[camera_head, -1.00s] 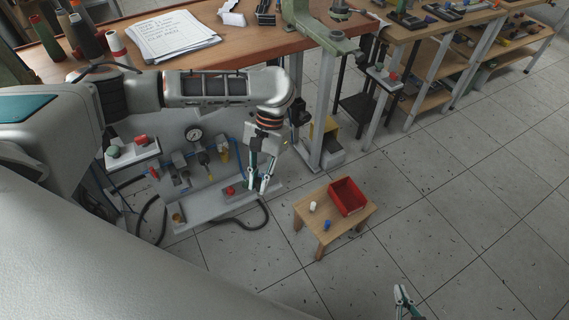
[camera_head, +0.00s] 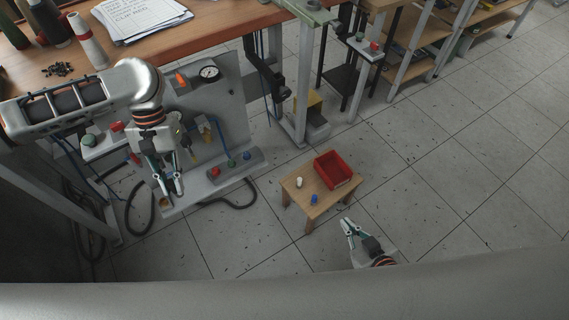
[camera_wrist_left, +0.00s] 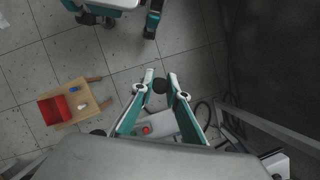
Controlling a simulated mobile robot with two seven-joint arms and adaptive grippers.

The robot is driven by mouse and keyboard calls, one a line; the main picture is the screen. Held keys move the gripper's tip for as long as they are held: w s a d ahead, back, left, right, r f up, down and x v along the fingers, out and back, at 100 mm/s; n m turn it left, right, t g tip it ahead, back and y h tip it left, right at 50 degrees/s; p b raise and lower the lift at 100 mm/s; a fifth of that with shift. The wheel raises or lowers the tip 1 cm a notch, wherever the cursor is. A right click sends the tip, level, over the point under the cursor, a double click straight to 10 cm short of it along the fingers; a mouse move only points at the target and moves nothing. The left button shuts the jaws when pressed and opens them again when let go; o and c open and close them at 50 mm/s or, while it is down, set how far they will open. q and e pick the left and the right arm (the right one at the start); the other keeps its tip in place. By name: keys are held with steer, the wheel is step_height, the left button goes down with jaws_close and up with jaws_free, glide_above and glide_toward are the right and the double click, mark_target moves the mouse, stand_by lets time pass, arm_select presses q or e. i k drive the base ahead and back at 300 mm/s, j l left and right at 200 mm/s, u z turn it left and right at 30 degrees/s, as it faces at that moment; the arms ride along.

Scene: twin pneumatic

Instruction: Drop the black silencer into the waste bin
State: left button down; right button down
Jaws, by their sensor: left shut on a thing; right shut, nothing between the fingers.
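My left gripper (camera_head: 172,188) points down over the left end of the grey base of the gauge panel in the head view. In the left wrist view its fingers (camera_wrist_left: 160,78) are shut on a small round black piece, the black silencer (camera_wrist_left: 160,87). The silencer cannot be made out in the head view. The red bin (camera_head: 347,180) stands on a small wooden stool, apart from the left gripper. It also shows in the left wrist view (camera_wrist_left: 63,110). My right gripper (camera_head: 347,222) is shut and empty, in front of the stool.
A white piece (camera_head: 299,182) and a blue piece (camera_head: 314,199) lie on the stool (camera_head: 303,208). The panel (camera_head: 225,100) carries a gauge (camera_head: 209,73); red, green and blue knobs are on its base. Black hoses loop nearby. Floor right of the stool is clear.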

mark_target(328, 173)
steer(key=i+l+u, duration=0.1)
steer(key=l+u, duration=0.45)
steer(key=l, duration=0.15)
steer(key=l+u, duration=0.3)
steer(key=l, duration=0.55)
steer(key=l+u, duration=0.25)
steer(key=l, duration=1.95)
steer(key=k+l, duration=0.15)
steer(key=l, duration=1)
steer(key=k, duration=0.1)
